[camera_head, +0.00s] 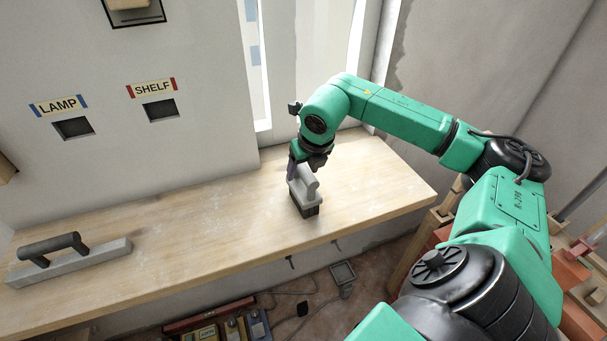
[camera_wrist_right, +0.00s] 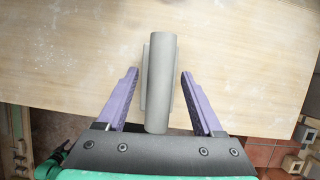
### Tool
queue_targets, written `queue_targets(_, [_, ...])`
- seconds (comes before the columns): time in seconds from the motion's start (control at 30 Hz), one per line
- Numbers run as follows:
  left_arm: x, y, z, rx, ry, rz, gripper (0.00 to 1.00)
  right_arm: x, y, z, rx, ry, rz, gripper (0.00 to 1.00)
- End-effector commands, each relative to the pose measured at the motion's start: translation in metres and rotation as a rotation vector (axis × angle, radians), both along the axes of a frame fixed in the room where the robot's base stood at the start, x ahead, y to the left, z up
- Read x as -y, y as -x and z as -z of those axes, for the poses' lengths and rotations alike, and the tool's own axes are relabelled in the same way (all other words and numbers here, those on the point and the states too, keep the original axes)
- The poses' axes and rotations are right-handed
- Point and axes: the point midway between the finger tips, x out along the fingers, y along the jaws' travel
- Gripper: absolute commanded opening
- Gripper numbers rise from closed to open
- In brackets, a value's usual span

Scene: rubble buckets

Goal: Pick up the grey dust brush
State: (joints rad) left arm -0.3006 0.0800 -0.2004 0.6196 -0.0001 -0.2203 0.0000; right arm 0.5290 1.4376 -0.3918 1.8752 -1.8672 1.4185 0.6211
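The grey dust brush (camera_head: 305,191) stands on the wooden bench, with its dark bristles down and its grey handle on top. My right gripper (camera_head: 300,168) is right at the brush, coming from above and behind it. In the right wrist view, the brush's light grey handle (camera_wrist_right: 161,85) lies between the two purple fingers of the gripper (camera_wrist_right: 155,92). A gap shows on each side of the handle, so the gripper is open around it. My left gripper is not in view.
The wooden bench (camera_head: 210,221) runs along the wall under the window. A grey float with a dark handle (camera_head: 68,258) lies at its left end. Wall slots labelled LAMP (camera_head: 74,127) and SHELF (camera_head: 160,109) are above. A toolbox (camera_head: 222,322) sits on the floor.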

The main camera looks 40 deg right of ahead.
Motion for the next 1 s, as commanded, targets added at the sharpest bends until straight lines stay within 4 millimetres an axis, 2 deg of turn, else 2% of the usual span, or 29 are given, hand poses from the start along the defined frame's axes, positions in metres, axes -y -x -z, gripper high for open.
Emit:
queue_targets(0.03, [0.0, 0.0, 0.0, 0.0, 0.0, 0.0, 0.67, 0.0, 0.0, 0.0, 0.0, 0.0, 0.0, 0.46])
queue_targets(0.13, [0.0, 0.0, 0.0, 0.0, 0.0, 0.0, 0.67, 0.0, 0.0, 0.0, 0.0, 0.0, 0.0, 0.07])
queue_targets(0.17, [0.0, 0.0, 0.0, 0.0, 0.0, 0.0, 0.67, 0.0, 0.0, 0.0, 0.0, 0.0, 0.0, 0.0])
queue_targets(0.47, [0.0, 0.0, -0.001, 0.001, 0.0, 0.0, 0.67, 0.0, 0.0, -0.001, 0.001, 0.0, 0.0, 0.0])
queue_targets(0.6, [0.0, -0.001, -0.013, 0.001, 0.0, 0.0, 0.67, 0.0, 0.0, -0.01, 0.0, 0.0, 0.0, 0.0])
queue_targets(0.67, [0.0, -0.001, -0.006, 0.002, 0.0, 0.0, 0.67, 0.0, -0.002, -0.014, 0.006, -0.001, 0.0, 0.0])
queue_targets(0.77, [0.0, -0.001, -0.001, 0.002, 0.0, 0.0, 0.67, -0.001, -0.002, -0.042, 0.012, -0.003, 0.001, 0.0])
queue_targets(1.0, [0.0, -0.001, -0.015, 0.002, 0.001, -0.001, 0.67, -0.002, -0.002, -0.143, 0.013, -0.006, -0.003, 0.0])
